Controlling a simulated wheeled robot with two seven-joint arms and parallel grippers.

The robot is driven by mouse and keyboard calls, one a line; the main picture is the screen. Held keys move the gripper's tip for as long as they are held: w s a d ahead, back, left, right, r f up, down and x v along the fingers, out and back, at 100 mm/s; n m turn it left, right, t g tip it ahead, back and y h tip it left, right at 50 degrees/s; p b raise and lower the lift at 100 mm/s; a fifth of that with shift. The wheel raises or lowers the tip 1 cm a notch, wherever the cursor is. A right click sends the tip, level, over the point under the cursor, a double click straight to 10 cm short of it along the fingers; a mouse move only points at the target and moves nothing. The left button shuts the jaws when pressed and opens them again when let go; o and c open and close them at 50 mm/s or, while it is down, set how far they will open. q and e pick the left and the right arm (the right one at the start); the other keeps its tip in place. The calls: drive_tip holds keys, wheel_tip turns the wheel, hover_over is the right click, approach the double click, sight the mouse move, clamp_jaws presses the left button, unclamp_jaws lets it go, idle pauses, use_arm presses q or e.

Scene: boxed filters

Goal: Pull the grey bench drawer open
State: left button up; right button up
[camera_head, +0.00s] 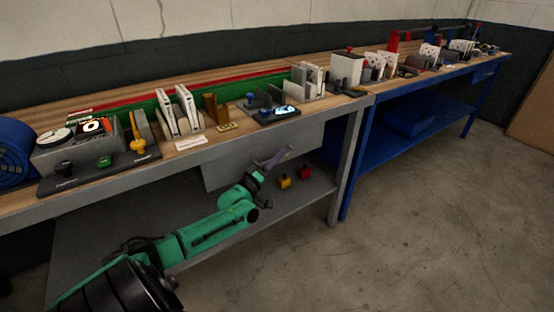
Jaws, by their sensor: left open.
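The grey bench drawer (224,167) hangs under the top of the grey bench (105,191), toward its right end. Its front looks flush with the bench, and I cannot make out a handle. My left gripper (277,158) is at the end of the green arm, in front of the drawer's lower middle part. It is open, with nothing seen between its fingers. I cannot tell whether it touches the drawer. My right gripper is out of view.
A lower shelf (95,242) holds a yellow item (285,182) and a red item (305,173). Fixtures and boxed parts crowd the bench top. A blue bench (385,150) adjoins on the right. The concrete floor (420,240) is clear.

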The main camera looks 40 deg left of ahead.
use_arm(q)
clamp_jaws()
idle(1.3)
